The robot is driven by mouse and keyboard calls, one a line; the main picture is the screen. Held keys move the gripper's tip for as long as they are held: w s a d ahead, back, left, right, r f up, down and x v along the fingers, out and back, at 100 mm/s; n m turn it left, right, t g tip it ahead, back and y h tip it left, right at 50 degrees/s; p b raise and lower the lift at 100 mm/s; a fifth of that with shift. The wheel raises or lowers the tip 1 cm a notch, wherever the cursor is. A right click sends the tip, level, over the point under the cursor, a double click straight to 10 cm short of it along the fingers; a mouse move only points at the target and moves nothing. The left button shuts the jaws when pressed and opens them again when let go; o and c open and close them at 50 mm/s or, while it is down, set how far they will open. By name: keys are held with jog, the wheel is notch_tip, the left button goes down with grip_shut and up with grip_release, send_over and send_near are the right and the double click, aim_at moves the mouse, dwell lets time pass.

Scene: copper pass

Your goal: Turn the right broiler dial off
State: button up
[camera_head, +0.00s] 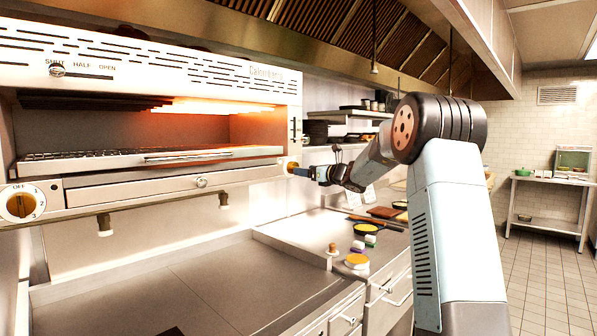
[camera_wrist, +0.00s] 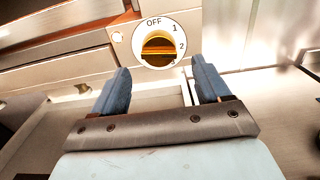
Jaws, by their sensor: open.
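The right broiler dial (camera_wrist: 153,38) is a round white dial with an orange-brown knob, marked OFF at the top and 1, 2, 3 down its right side. Which mark the knob points to is hard to tell. In the head view the right dial (camera_head: 292,166) is a small orange spot at the broiler's right end, partly hidden by my gripper (camera_head: 303,171). In the wrist view my gripper (camera_wrist: 158,67) is open and empty, its two blue fingers apart, with the dial showing between and just beyond their tips. Contact with the knob is not visible. The broiler (camera_head: 150,58) glows orange inside on its right side.
A left dial (camera_head: 21,204) is on the broiler's left end. A drawer-like tray front (camera_head: 160,187) with a knob lies between the dials. Below is a flat steel griddle (camera_head: 200,270). Jars (camera_head: 357,261) and pans stand on the counter right of it.

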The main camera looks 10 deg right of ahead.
jog(key=shift+x, duration=2.45)
jog(key=c, duration=1)
jog(key=shift+n, duration=0.3)
jog(key=shift+d+f+n, duration=0.1)
jog(key=shift+d+n, duration=0.05)
jog(key=shift+n, duration=9.45)
